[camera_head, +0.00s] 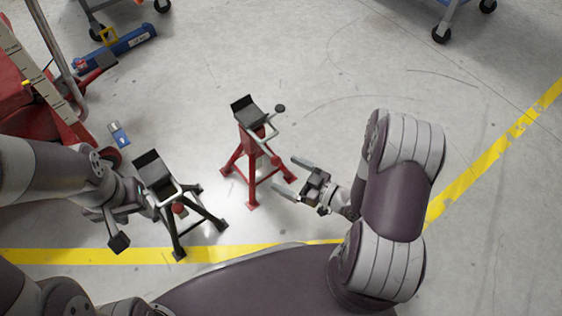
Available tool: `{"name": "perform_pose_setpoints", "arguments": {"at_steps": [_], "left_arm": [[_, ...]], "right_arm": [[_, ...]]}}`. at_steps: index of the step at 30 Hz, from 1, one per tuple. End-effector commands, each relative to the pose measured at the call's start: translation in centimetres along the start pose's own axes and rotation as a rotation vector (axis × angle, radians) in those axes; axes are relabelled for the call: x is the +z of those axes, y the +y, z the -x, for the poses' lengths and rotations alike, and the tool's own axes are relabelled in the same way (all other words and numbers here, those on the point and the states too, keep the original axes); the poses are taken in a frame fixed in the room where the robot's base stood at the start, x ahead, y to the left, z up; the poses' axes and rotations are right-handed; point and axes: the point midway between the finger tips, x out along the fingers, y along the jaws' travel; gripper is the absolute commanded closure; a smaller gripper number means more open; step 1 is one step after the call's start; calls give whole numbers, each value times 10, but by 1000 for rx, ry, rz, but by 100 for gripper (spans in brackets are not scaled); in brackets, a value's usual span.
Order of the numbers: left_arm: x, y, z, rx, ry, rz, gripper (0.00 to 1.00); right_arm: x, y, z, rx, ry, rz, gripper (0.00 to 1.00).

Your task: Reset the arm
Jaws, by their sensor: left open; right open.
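My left arm comes in from the left, and its gripper (138,204) is at the black jack stand (188,216). The jaws are open, but the fingers are hard to separate from the stand's upper parts. I cannot tell whether they touch it. The black stand is upright on its splayed legs. My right gripper (290,178) is open and empty, its two grey fingers pointing left. It is just right of a red jack stand (238,160), which is upright with a black saddle on top. A gap seems to show between the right fingers and the red stand.
A red machine (22,100) and a blue tool (122,47) are at the upper left. A small blue item (119,134) lies behind the black stand. Blue wheeled carts (447,14) stand at the top. A yellow floor line (505,140) runs at right. The upper middle floor is clear.

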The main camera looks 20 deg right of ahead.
Motion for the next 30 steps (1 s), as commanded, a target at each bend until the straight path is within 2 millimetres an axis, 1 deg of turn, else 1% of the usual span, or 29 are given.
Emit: {"name": "perform_pose_setpoints", "arguments": {"at_steps": [1, 3, 6, 20, 22, 23, 25, 26, 27, 28, 29, 30], "left_arm": [[0, 0, 3, 0, 0, 0, 57], [0, 0, 4, 0, 0, 0, 57], [0, 0, 4, 0, 0, 0, 57], [0, 0, 4, 0, 0, 0, 57], [0, 0, 4, 0, 0, 0, 57], [0, 0, 4, 0, 0, 0, 57], [0, 0, 4, 0, 0, 0, 57], [0, 0, 4, 0, 0, 0, 57], [0, 0, 5, 0, 0, 0, 57], [-1, 0, 8, 0, 0, 0, 57], [-2, 0, 14, 0, -1, 0, 57], [-3, 0, 24, 0, -1, 0, 57]], "right_arm": [[0, -2, 9, 5, -1, -3, 0], [1, -5, 17, 3, 0, -2, 0], [2, -8, 22, 0, 0, 0, 0], [2, -8, 22, 0, 0, 1, 0], [7, -9, 22, -7, -23, -13, 0], [14, -10, 22, -11, -56, -21, 0], [46, -15, 28, 6, -220, -84, 0], [64, -18, 35, 24, -328, -133, 0], [86, -13, 50, 65, -495, -197, 0], [93, -4, 64, 103, -631, -241, 0], [91, 7, 79, 144, -770, -283, 0], [76, 21, 100, 204, -950, -336, 0]]}}
